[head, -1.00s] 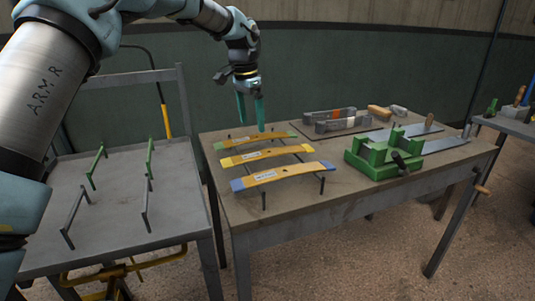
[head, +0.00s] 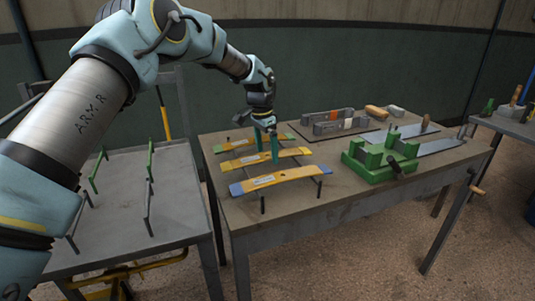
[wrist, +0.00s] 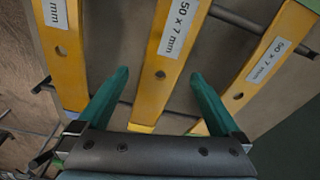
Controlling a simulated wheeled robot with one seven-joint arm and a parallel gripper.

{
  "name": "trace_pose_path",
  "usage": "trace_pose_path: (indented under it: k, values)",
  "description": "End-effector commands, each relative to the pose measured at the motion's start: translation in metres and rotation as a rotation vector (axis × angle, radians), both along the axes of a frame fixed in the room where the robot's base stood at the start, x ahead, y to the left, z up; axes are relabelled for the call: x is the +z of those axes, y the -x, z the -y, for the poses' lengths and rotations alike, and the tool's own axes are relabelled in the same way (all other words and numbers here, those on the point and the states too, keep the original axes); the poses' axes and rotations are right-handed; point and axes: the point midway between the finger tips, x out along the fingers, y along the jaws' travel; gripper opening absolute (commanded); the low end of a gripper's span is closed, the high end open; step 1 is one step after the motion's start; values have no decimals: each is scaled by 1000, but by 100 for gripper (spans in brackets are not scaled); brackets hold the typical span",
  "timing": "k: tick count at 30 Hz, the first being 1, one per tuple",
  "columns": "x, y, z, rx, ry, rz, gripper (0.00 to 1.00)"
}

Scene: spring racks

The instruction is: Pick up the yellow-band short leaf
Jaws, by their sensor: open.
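The yellow-band leaf (head: 243,159) is the middle of three amber leaves lying across thin bars on the wooden table, with yellow ends and a white label. My gripper (head: 268,157) points down at its middle, fingers apart and empty. In the wrist view the middle leaf (wrist: 168,45) runs between my two open teal fingers (wrist: 160,77), with a gap on each side. Its yellow band (wrist: 140,128) shows near the gripper body. Whether the fingertips reach below the leaf's edges is hard to tell.
The blue-ended leaf (head: 280,179) lies in front and the green-ended leaf (head: 232,145) behind, both close to my fingers. A green clamp fixture (head: 378,160) stands to the right. A grey table (head: 120,215) with upright racks stands at left.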

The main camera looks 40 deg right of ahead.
Motion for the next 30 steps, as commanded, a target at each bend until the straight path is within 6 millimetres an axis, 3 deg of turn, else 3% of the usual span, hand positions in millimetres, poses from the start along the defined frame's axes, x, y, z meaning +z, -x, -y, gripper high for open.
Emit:
trace_pose_path:
  k: [9,30]
  values:
    - [-7,0,1,0,0,0,100]
    - [-7,1,1,1,0,0,21]
